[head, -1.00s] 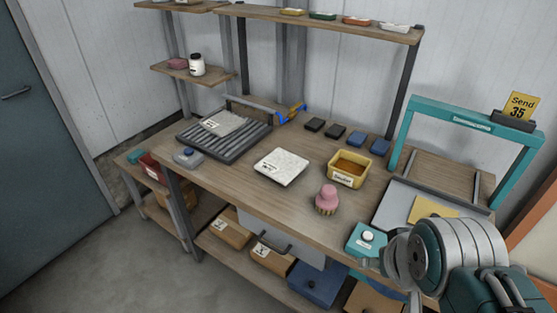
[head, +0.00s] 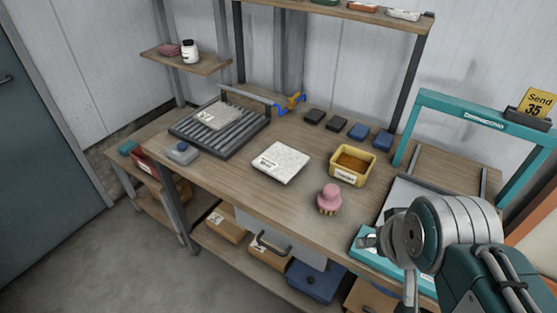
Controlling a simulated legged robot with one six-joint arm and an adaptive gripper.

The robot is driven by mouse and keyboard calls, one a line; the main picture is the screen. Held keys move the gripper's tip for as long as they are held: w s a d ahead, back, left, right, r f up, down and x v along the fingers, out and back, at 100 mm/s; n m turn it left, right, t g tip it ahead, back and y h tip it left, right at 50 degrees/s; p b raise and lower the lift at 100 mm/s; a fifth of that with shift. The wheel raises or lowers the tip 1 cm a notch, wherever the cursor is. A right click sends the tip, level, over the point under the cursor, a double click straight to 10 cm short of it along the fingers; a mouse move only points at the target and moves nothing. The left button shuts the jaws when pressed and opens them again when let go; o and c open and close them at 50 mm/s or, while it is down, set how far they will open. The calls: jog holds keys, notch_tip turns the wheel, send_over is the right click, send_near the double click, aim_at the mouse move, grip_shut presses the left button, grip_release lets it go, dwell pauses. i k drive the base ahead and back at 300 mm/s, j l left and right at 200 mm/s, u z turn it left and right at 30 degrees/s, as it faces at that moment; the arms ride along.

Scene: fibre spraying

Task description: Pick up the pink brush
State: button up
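The pink brush (head: 329,198) stands upright on the wooden workbench (head: 225,183), near its front edge. It has a round pink handle and short tan bristles at its base. My arm comes in from the lower right. My gripper (head: 372,240) is only partly in view to the right of the brush and nearer the camera, apart from it. The fingertips are too small and covered to tell whether they are open or shut.
A yellow bin (head: 352,167) stands just behind the brush, and a white slab (head: 281,162) lies to its left. A teal frame (head: 478,122) stands over a grey tray at the right. Small dark and blue blocks (head: 358,133) line the back. Bare wood surrounds the brush.

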aim_at(330, 201)
jog(key=j, duration=0.15)
jog(key=i+j+z, duration=0.2)
jog(key=j+z, duration=0.15)
jog(key=i+j+z, duration=0.15)
jog(key=j+z, duration=0.55)
jog(key=j, duration=0.15)
jog(key=i, duration=0.05)
